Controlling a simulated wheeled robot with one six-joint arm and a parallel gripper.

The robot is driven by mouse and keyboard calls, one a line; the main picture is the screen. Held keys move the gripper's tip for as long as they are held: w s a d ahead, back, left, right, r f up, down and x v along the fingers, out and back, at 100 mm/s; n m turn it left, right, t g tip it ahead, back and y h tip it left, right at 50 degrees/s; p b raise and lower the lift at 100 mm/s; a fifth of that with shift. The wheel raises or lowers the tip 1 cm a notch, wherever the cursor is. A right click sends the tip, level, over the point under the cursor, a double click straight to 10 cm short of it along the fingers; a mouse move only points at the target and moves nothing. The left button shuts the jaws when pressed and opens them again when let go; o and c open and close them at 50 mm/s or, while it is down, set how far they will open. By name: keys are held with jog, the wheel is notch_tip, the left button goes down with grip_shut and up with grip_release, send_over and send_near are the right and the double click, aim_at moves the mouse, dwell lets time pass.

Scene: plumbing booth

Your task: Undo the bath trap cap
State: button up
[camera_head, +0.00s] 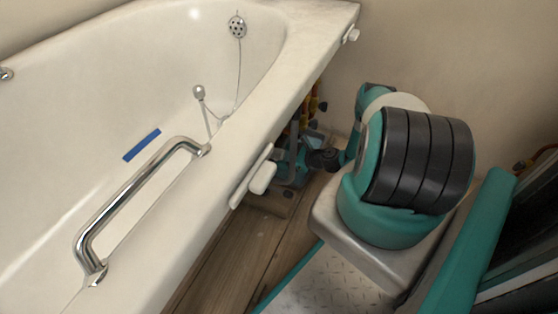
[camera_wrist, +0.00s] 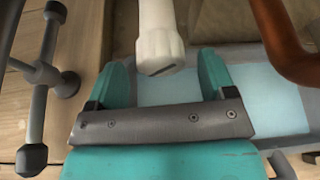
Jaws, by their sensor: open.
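A white plastic fitting with a ribbed, slotted end, which looks like the bath trap cap (camera_wrist: 160,50), hangs from the top of the wrist view. My gripper (camera_wrist: 164,64) is open, with one teal finger on each side of this cap. Gaps show between the cap and both fingers, so it appears untouched. In the head view my arm reaches under the rim of the white bath (camera_head: 150,75). My gripper there is small and partly hidden, and the cap cannot be made out.
A copper pipe (camera_wrist: 285,40) curves close on the right in the wrist view. A grey bar with dark knobs (camera_wrist: 45,75) stands on the left. A pale blue tray-like surface (camera_wrist: 260,100) lies behind the gripper. Wooden floor (camera_head: 235,255) runs beside the bath.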

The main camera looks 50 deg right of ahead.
aim_at(283, 157)
jog(key=shift+b+x, duration=0.5)
jog(key=shift+x, duration=1.2)
jog(key=c, duration=0.9)
jog(key=n+h, duration=0.1)
jog(key=n, duration=0.1)
jog(key=n+t+h, duration=0.1)
jog(key=n+h, duration=0.1)
jog(key=shift+s+t, duration=0.1)
jog(key=shift+t, duration=0.2)
jog(key=n+t+h, duration=0.1)
jog(key=n, duration=0.3)
jog(key=shift+d, duration=0.1)
jog(key=shift+t+h, duration=0.3)
